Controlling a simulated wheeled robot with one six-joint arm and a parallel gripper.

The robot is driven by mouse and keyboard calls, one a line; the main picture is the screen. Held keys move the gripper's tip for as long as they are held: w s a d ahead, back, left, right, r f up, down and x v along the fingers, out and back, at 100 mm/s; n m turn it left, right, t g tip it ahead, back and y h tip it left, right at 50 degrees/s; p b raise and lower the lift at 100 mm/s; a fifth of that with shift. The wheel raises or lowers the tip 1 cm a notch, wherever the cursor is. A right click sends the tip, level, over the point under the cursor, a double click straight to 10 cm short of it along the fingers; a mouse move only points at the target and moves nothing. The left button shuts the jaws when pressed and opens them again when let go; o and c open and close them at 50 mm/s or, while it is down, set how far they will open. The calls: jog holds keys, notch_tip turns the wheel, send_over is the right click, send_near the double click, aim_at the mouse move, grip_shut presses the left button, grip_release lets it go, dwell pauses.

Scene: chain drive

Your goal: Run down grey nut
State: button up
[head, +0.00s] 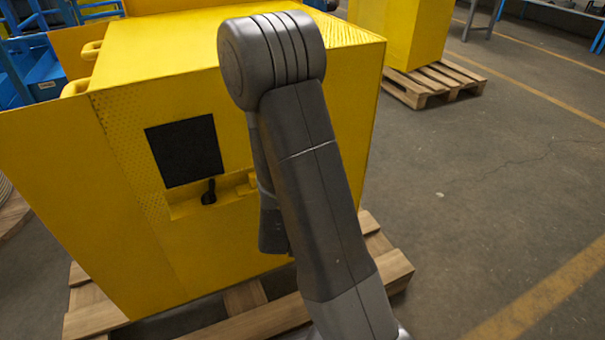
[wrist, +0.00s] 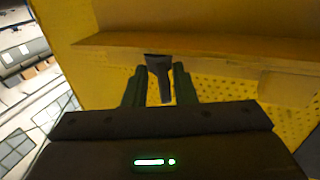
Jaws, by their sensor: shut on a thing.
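My gripper (wrist: 161,80) shows in the wrist view with its two dark fingers closed on a dark grey piece (wrist: 158,64). The piece flares at its far end, which reaches toward a yellow ledge. I cannot tell whether it touches anything. In the head view my arm hides the gripper and whatever it holds. I cannot make out a grey nut in either view. A small black handle-like part (head: 209,192) shows at the yellow ledge in the head view, below a black square panel (head: 184,151).
The large yellow housing (head: 215,270) stands on a wooden pallet (head: 245,298). Another yellow block (head: 405,30) on a pallet (head: 432,82) is at the back right. Blue racks (head: 38,70) stand at the back left. The floor on the right is clear.

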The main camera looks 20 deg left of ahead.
dwell(0.3)
jog(key=o, duration=0.8)
jog(key=shift+b+v, duration=0.55)
jog(key=shift+v, duration=6.35)
jog(key=shift+w, duration=0.1)
jog(key=p+x, duration=0.1)
jog(key=x, duration=1.2)
jog(key=shift+w+a, duration=0.2)
jog(key=shift+w, duration=0.1)
